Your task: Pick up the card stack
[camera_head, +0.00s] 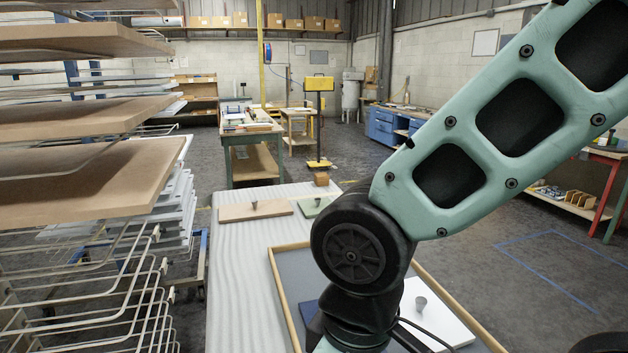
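I cannot tell for certain which thing is the card stack. A white flat piece (437,318) with a grey knob lies in a wood-rimmed tray (284,304) on the padded cart (236,263). A dark blue flat piece (307,311) shows in the tray, partly hidden by my arm. A tan flat piece (278,211) and a green flat piece (312,207), both with dark knobs, lie farther back. A small brown block (321,179) sits at the cart's far end. My arm reaches down over the tray, and my gripper is out of frame below.
A tall rack with brown boards (85,175) and wire shelves (85,290) stands close on the left. Workbenches (250,135) stand behind the cart. The floor (545,270) on the right is mostly open.

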